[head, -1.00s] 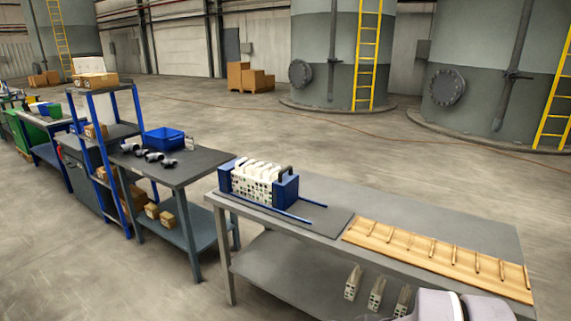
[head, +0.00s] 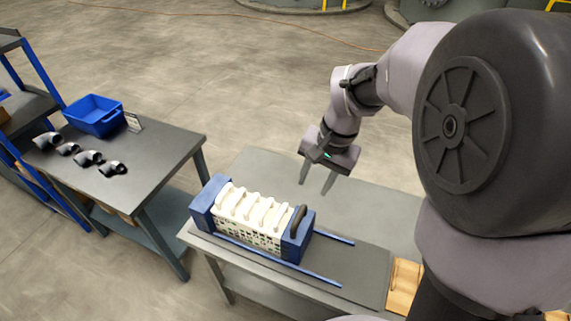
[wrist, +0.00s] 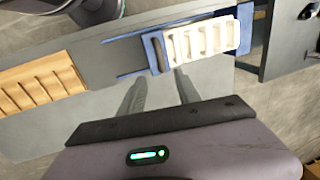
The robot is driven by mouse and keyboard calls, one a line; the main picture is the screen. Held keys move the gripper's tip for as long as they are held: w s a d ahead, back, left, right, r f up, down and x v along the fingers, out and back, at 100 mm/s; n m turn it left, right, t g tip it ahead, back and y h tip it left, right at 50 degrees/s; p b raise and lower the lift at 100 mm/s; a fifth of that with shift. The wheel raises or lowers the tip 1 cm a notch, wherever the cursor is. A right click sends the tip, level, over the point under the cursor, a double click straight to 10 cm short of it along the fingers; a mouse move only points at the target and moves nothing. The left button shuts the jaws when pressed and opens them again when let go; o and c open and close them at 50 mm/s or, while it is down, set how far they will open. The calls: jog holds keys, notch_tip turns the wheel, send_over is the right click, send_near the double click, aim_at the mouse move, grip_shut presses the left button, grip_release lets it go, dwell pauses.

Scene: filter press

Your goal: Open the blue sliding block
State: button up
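The filter press stands on the grey table, with white plates (head: 255,210) packed between two blue end blocks. The blue block (head: 297,246) at the right end carries a black arched handle (head: 298,221) and sits against the plates. Blue rails (head: 315,276) run on past it to the right. In the wrist view this block (wrist: 155,52) is at the left end of the white plates (wrist: 204,38). My gripper (head: 315,188) is open and empty, pointing down above and behind the handle, apart from it. Its two fingers (wrist: 160,76) also show in the wrist view.
A slotted wooden rack (head: 403,285) lies on the table (head: 375,212) to the right. A second table (head: 160,165) at the left holds a blue bin (head: 94,115) and several pipe fittings (head: 88,158). The table behind the press is clear.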

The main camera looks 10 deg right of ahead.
aim_at(300, 216)
jog(key=f+b, duration=0.1)
jog(key=f, duration=0.3)
jog(key=w+a+f+b, duration=0.1)
jog(key=f+b, duration=0.1)
jog(key=f, duration=0.3)
jog(key=a+f+b, duration=0.1)
jog(key=f, duration=0.3)
jog(key=shift+w+f, duration=0.15)
jog(key=shift+f, duration=0.2)
jog(key=shift+w+a+f, duration=0.15)
jog(key=shift+f, duration=0.3)
grip_shut()
